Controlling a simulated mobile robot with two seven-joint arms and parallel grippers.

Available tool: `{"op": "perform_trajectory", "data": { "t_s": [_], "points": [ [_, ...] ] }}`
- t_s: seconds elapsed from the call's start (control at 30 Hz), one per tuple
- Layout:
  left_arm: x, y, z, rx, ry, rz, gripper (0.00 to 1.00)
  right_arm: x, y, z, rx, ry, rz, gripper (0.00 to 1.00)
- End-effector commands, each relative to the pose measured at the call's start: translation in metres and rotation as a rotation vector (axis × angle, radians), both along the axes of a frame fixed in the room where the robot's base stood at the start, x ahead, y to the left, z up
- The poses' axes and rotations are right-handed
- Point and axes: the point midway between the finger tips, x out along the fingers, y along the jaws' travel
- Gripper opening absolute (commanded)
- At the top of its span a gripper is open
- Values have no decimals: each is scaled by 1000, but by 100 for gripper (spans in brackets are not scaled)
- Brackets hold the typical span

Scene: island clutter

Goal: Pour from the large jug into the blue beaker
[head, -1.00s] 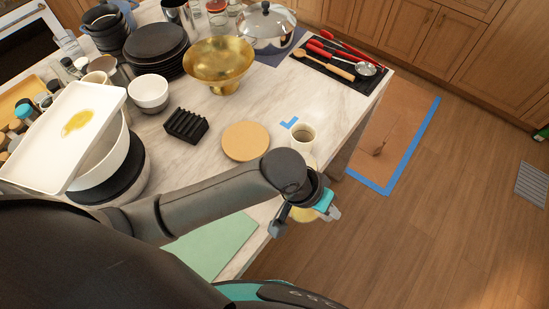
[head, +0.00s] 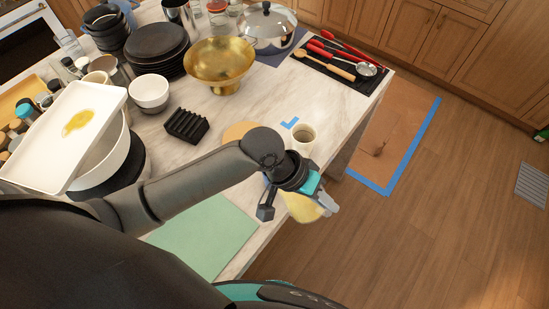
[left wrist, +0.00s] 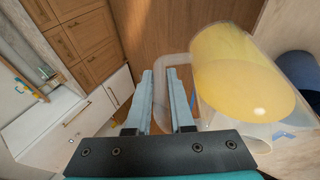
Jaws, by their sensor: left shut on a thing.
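The large jug (head: 302,207) is clear with yellow liquid and shows partly below my left gripper (head: 296,197) in the head view, by the table's right edge. In the left wrist view the jug (left wrist: 240,75) fills the upper right, and its pale handle loops behind my fingers (left wrist: 160,90). My left gripper is shut on the jug, apparently at the handle. A dark blue rounded thing (left wrist: 300,72) at the right edge of the left wrist view may be the blue beaker; it is partly hidden by the jug. I cannot make out the beaker in the head view.
A cream mug (head: 303,138) stands near the table's right edge beside a blue tape mark. A round wooden board (head: 236,131) is mostly covered by my arm. A green mat (head: 205,235), black rack (head: 187,125) and gold bowl (head: 222,65) are on the table.

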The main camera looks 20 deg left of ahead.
Motion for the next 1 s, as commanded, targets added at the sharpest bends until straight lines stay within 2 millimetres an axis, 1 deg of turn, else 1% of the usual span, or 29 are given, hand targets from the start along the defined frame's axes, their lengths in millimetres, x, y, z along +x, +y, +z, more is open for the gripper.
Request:
{"op": "perform_trajectory", "data": {
  "t_s": [0.4,0.7,1.0],
  "points": [
    [0,0,1,-4,1,0,0,0,-2,0,-2,1,1,50],
    [6,9,9,-106,68,1,0,0,-2,0,-3,0,1,50],
    [6,10,11,-121,74,-1,0,0,-2,0,-3,0,1,50]
  ]
}}
